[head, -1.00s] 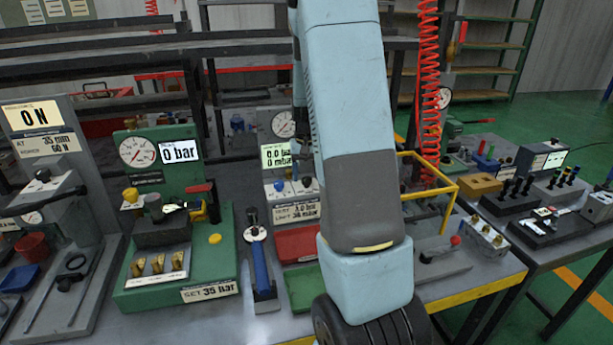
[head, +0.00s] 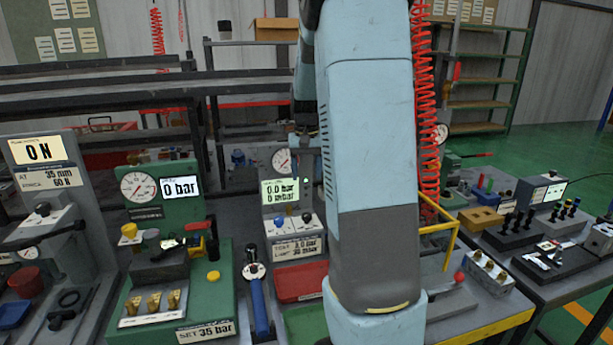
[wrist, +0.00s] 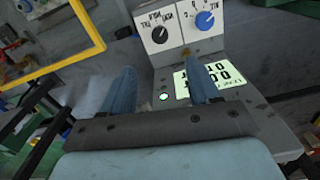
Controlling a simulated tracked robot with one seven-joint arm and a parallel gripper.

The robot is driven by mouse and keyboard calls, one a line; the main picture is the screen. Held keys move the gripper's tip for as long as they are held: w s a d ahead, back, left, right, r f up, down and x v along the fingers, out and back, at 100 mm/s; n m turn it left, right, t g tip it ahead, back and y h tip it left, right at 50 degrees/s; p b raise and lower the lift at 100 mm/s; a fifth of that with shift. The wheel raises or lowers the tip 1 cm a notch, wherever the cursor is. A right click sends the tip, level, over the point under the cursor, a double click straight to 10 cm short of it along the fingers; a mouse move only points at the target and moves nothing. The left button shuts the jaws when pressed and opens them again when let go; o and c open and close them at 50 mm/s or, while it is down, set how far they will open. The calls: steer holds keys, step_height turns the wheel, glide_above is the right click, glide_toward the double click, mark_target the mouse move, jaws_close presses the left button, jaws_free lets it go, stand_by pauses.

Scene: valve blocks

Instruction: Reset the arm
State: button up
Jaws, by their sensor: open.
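My arm (head: 372,140) stands large and upright across the middle of the head view and hides part of the bench behind it. My gripper (wrist: 161,87) shows in the wrist view with two blue fingers spread apart and nothing between them. Its fingers appear in front of a grey panel (wrist: 182,58) with a black knob (wrist: 159,35) and a blue knob (wrist: 205,20). A lit display (wrist: 217,78) shows upside down beside the right finger. In the head view I cannot make out the fingertips clearly.
A green gauge station (head: 215,285) reading 0 bar stands left on the bench. A test unit (head: 285,225) with a lit display stands just left of my arm. A yellow frame (head: 437,228) and red coiled hose (head: 424,110) are close on the right. A second table (head: 540,275) stands farther right.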

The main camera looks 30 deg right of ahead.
stand_by(0.4)
steer(key=s+a+r+n+t, duration=0.1)
steer(key=s+a+r+t, duration=0.1)
steer(key=s+a, duration=0.4)
steer(key=s+a+r+n+t, duration=0.1)
steer(key=s+a+r, duration=0.3)
steer(key=s, duration=0.7)
steer(key=s+a+r+n+t, duration=0.2)
steer(key=s+a+r, duration=0.1)
steer(key=s+a, duration=0.6)
steer(key=shift+s+r+n+t, duration=0.15)
steer(key=shift+r+n+t, duration=0.15)
steer(key=shift+r, duration=0.1)
